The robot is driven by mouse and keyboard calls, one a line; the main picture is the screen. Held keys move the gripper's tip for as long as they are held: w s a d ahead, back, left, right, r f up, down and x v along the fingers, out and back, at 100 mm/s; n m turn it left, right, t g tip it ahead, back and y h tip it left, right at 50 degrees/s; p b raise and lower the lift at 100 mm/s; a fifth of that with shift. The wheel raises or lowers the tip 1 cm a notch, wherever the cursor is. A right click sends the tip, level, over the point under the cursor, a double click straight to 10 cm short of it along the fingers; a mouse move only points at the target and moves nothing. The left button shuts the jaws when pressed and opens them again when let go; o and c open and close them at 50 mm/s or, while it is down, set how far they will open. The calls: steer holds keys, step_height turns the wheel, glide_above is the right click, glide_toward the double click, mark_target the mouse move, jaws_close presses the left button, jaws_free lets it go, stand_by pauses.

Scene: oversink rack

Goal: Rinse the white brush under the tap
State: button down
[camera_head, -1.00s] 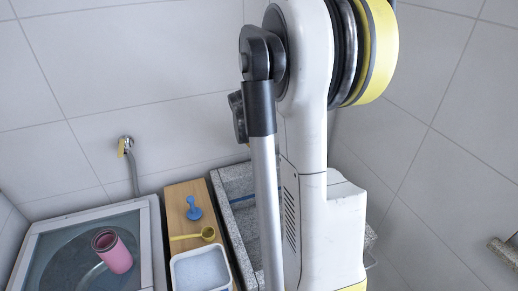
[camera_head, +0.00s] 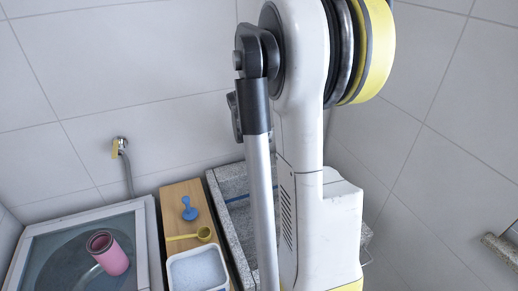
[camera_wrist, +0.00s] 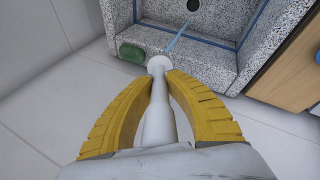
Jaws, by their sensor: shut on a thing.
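In the wrist view my gripper (camera_wrist: 160,78) has its yellow fingers closed around a white brush (camera_wrist: 157,122). The brush's round white end (camera_wrist: 159,64) points away from me, at the near edge of the speckled stone sink (camera_wrist: 222,45). A thin light-blue streak (camera_wrist: 177,42) runs from that end toward the dark drain (camera_wrist: 193,5); I cannot tell whether it is water. The sink also shows in the head view (camera_head: 230,178), partly behind my arm. My gripper and the brush are hidden there. I cannot make out a tap over the sink.
Left of the sink, a wooden board (camera_head: 177,192) holds a blue knobbed item (camera_head: 189,208), a yellow scoop (camera_head: 203,234) and a white tub (camera_head: 197,268).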

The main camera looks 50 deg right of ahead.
stand_by(0.3)
steer(key=shift+w+a, duration=0.2)
steer(key=shift+w, duration=0.35)
steer(key=s+a, duration=0.2)
steer(key=a, duration=0.5)
steer(key=shift+s+a, duration=0.3)
steer(key=shift+r, duration=0.1)
stand_by(1.2)
